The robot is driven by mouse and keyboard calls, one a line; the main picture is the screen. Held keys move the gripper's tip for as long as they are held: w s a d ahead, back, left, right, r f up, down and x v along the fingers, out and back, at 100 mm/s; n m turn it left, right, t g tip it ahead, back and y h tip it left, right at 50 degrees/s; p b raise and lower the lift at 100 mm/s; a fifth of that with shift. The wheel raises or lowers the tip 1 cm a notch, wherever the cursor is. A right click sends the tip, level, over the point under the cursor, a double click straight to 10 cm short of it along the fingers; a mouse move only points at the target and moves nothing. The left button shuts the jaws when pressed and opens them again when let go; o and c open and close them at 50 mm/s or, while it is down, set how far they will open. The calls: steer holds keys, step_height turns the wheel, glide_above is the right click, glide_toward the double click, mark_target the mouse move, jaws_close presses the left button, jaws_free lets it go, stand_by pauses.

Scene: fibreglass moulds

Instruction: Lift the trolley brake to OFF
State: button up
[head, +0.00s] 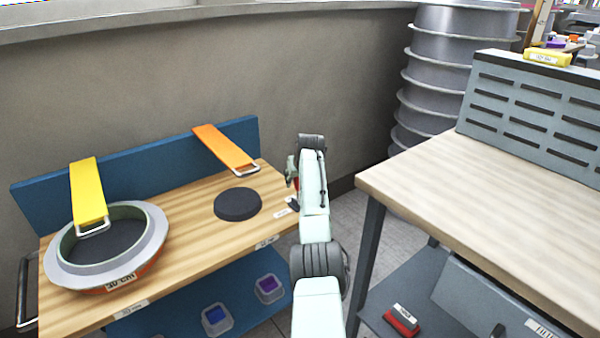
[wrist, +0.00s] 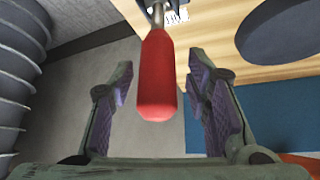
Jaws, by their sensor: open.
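The brake lever has a red handle (wrist: 157,75) on a thin metal rod, seen in the wrist view. The handle lies between the two spread fingers of my gripper (wrist: 161,72), with a gap on each side. In the head view my gripper (head: 291,170) is at the right end of the trolley (head: 190,245), and a small bit of red (head: 296,184) shows beside it. The lever's base and its OFF mark cannot be made out.
A grey ring mould (head: 152,245) under a yellow strap (head: 88,190) and a dark disc (head: 237,204) sit on the trolley top. An orange strap (head: 225,150) lies behind. A workbench (head: 470,190) stands right, with grey stacked moulds (head: 440,80) behind.

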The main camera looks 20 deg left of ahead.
steer(key=v, duration=1.1)
steer(key=shift+s+d, duration=0.15)
steer(key=shift+s, duration=0.05)
steer(key=shift+r, duration=0.1)
